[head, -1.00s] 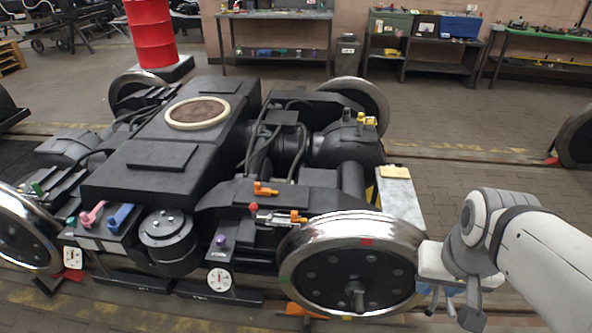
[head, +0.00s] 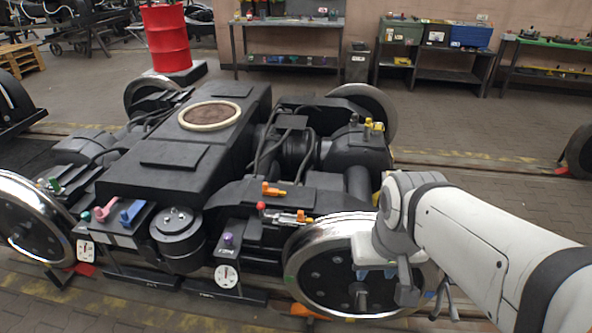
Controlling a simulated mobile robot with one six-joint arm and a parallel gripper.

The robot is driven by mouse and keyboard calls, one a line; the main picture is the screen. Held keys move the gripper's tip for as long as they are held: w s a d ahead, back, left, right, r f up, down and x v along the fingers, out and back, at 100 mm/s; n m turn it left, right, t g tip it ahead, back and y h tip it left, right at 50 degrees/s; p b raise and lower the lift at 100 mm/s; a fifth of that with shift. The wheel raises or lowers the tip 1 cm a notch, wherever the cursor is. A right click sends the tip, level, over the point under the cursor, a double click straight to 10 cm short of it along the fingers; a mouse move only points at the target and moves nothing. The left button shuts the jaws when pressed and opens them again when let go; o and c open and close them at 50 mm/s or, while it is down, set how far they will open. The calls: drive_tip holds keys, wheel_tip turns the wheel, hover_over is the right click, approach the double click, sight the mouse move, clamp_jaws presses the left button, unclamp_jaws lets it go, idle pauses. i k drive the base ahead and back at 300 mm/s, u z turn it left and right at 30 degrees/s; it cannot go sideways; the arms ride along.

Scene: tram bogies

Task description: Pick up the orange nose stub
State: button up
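A small orange piece (head: 271,190) with a short stub lies on the black bogie frame (head: 240,192), just behind the front right wheel (head: 345,215). It looks like the orange nose stub. Another orange part (head: 303,217) sits closer to me, at the right end of a silver piece with a red tip (head: 262,206). My gripper (head: 400,283) hangs in front of that wheel's right side, to the right of and lower in the picture than both orange parts. It is apart from them. Its fingers are small and dark against the wheel, so its opening is unclear.
Pink (head: 104,210) and blue (head: 131,211) handled pieces lie on the bogie's left front. A purple knob (head: 228,240) stands above a white dial (head: 226,276). Yellow pieces (head: 372,124) stand at the back right. Open floor (head: 500,185) lies right of the bogie.

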sight(301, 218)
drive_tip(key=z, duration=0.05)
drive_tip(key=i, duration=0.95)
drive_tip(key=u, duration=0.05)
